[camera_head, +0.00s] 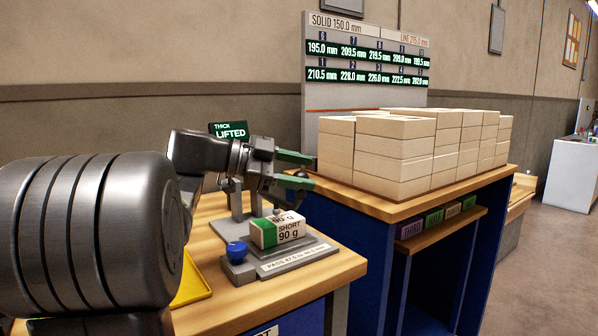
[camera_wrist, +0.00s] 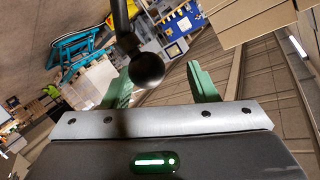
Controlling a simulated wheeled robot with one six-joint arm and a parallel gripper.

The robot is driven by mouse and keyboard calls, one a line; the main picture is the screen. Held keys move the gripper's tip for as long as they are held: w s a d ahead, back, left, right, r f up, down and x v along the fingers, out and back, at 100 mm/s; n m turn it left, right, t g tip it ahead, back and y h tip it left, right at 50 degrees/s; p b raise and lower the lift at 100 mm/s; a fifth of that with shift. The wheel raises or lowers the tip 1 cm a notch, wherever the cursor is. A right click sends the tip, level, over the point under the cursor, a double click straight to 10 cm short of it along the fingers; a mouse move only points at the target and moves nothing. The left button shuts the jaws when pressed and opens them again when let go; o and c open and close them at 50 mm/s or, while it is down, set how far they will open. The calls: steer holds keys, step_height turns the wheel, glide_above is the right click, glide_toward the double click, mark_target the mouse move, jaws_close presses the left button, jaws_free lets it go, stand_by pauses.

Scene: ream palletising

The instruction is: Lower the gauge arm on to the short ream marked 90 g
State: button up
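The short ream (camera_head: 279,230), white with a green end band and marked "SHORT 90 g", lies on the grey gauge base (camera_head: 295,262). A small display (camera_head: 229,131) behind my wrist reads "THICK LIFTED". My gripper (camera_head: 298,170) is above and behind the ream, its green fingers spread. In the wrist view a black ball knob (camera_wrist: 147,70) on a dark rod shows between the fingers, nearer the left one; I cannot tell whether they touch. The gripper also shows there (camera_wrist: 160,84), open. Most of the gauge arm is hidden behind my gripper.
A blue knob (camera_head: 237,251) sits at the gauge's front left, near a yellow tray (camera_head: 192,282). On the right, large pale ream stacks (camera_head: 400,150) fill a blue-sided bench before a board of millimetre readings (camera_head: 365,62). Coloured labelled blocks (camera_head: 434,217) stand on its lower shelf.

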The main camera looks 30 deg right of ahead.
steer(key=shift+a, duration=0.1)
steer(key=p+v, duration=0.1)
steer(key=v, duration=1.2)
steer(key=shift+a+p, duration=0.3)
steer(key=shift+a, duration=0.05)
steer(key=shift+w, duration=0.1)
